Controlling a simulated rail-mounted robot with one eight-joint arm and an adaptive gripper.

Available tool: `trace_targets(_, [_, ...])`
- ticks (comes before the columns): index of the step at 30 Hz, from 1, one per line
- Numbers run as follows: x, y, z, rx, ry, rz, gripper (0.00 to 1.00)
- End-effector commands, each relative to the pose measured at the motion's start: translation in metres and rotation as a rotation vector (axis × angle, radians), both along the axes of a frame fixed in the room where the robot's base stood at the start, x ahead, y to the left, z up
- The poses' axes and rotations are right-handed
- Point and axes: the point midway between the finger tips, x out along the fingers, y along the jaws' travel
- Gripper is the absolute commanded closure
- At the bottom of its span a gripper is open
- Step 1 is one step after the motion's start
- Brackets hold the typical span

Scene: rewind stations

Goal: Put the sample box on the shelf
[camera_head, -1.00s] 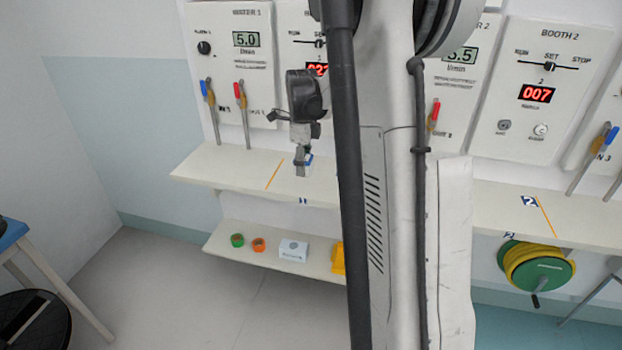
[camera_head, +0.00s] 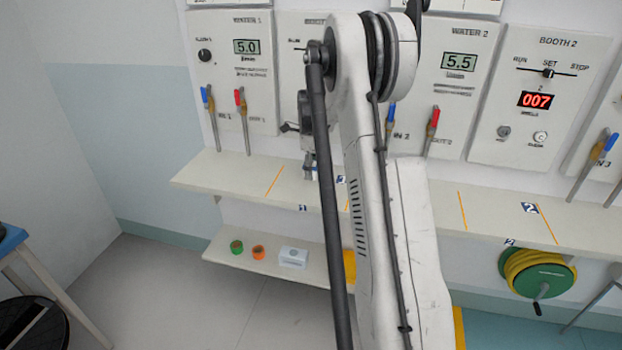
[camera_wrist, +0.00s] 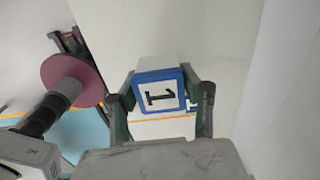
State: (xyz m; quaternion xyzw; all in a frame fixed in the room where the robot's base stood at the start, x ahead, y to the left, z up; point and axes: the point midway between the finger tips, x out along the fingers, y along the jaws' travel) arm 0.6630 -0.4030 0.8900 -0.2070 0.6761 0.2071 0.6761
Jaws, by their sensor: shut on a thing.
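In the wrist view my gripper (camera_wrist: 163,98) is shut on a small white box with a blue rim and a black "1" on its face (camera_wrist: 160,78). I take it for the sample box. In the head view my gripper (camera_head: 309,164) is at the upper shelf (camera_head: 228,176), between the orange line and my arm. The box is mostly hidden there behind my arm, and I cannot tell whether it touches the shelf. A lower shelf (camera_head: 222,249) is below.
The lower shelf carries a green ring (camera_head: 236,247), an orange ring (camera_head: 258,252), a white box (camera_head: 293,257) and a yellow thing (camera_head: 349,265). Valve handles (camera_head: 243,120) stand above the upper shelf. A green and yellow reel (camera_head: 540,272) hangs at right. A maroon disc (camera_wrist: 72,82) is at left in the wrist view.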

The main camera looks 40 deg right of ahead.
Motion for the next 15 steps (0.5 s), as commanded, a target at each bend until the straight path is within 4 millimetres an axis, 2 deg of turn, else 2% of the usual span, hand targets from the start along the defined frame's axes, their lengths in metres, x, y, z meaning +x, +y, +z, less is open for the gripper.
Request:
trace_targets(8, [0.0, 0.0, -0.034, 0.0, 0.0, 0.0, 0.88])
trace_targets(15, [0.0, 0.0, -0.036, 0.0, 0.0, 0.0, 0.88])
